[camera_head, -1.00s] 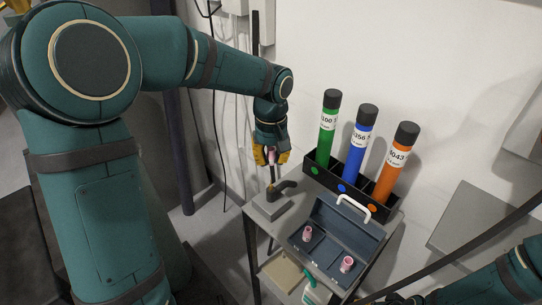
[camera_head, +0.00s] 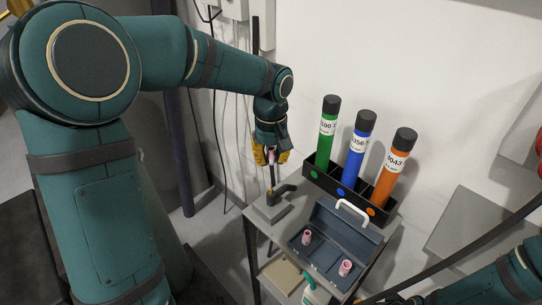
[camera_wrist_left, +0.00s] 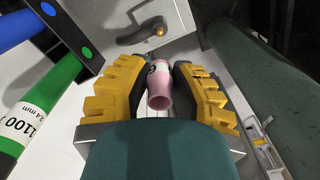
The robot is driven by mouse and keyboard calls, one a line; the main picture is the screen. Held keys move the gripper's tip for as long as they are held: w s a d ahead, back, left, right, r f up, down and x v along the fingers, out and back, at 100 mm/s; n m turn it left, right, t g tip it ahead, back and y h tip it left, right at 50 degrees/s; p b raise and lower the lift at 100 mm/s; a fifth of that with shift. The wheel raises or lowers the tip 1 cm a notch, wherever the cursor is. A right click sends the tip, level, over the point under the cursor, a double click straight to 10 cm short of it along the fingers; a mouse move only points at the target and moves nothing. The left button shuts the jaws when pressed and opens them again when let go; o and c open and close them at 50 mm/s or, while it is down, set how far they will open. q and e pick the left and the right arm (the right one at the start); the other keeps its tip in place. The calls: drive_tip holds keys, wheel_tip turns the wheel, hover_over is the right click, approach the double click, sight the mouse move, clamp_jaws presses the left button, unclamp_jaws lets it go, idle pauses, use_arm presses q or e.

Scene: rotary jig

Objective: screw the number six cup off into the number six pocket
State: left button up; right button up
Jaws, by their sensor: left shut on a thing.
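My left gripper (camera_head: 271,157) is shut on a pink cup (camera_wrist_left: 160,82). In the left wrist view the cup sits between the yellow fingers (camera_wrist_left: 160,88), its open end toward the camera. It has a white band with a dark mark, too cut off to read. The cup is above the grey jig block (camera_head: 272,211), apart from the dark torch with a brass tip (camera_head: 270,192). The torch also shows in the left wrist view (camera_wrist_left: 137,37). The blue toolbox (camera_head: 325,254) has pockets; two pink cups stand in it, at left (camera_head: 306,237) and right (camera_head: 345,268). Their numbers are unreadable.
A black rack (camera_head: 340,188) with green (camera_head: 327,137), blue (camera_head: 358,150) and orange (camera_head: 393,167) tubes stands behind the toolbox. The toolbox has a white handle (camera_head: 353,210). A green-and-white bottle (camera_head: 314,294) is below the bench front. My right forearm is at lower right.

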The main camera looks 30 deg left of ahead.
sight(271, 148)
use_arm(q)
drive_tip(key=shift+r+p, duration=1.2)
drive_tip(key=shift+r, duration=0.4)
use_arm(e)
drive_tip(key=shift+r, duration=1.35)
